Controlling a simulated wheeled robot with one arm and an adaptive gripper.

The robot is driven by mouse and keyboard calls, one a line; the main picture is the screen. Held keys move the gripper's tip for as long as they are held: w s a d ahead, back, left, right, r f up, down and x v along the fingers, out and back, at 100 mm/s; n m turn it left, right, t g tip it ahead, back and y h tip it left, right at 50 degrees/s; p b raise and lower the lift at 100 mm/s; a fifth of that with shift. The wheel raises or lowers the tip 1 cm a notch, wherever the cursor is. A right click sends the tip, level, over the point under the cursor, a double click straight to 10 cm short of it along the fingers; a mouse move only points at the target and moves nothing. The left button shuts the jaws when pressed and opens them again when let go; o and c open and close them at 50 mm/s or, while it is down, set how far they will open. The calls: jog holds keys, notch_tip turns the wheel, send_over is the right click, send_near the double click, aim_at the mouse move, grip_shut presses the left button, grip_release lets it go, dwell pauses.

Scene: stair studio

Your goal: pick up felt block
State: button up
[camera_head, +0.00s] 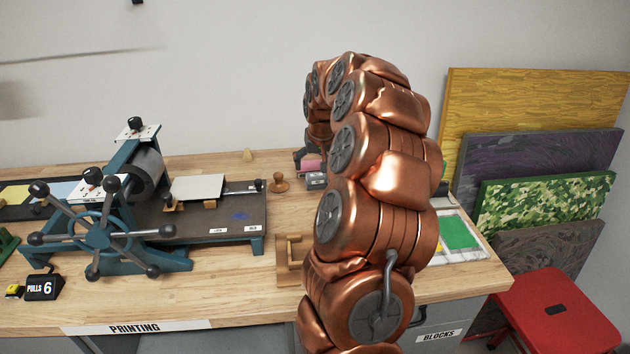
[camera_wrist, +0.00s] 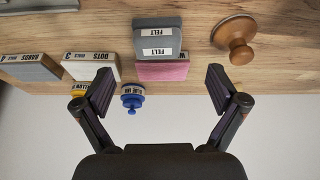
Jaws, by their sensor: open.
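The felt block (camera_wrist: 158,44) is a grey block with two FELT labels, at the top middle of the wrist view. In the head view a small grey labelled block (camera_head: 316,181), likely the same one, sits on the bench just left of my arm. A pink block (camera_wrist: 163,71) is right beside it, on the wall side. My gripper (camera_wrist: 160,84) is open and empty, its two dark fingers spread wider than the felt block. The felt block lies beyond the fingertips, not between them.
A round wooden knob (camera_wrist: 236,38) stands right of the felt block in the wrist view. A pale DOTS block (camera_wrist: 90,66), a BANDS block (camera_wrist: 28,68) and a blue ink pot (camera_wrist: 131,97) are to the left. A teal press (camera_head: 105,230) fills the bench's left.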

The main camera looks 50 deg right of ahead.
aim_at(316, 175)
jog(key=shift+p+x, duration=0.75)
jog(key=shift+x, duration=2.3)
jog(key=shift+s+d, duration=0.1)
jog(key=shift+s, duration=0.05)
jog(key=c, duration=1.3)
jog(key=shift+o, duration=0.2)
notch_tip(316, 175, up, 10)
jog(key=shift+f+b, duration=0.1)
jog(key=shift+b, duration=0.75)
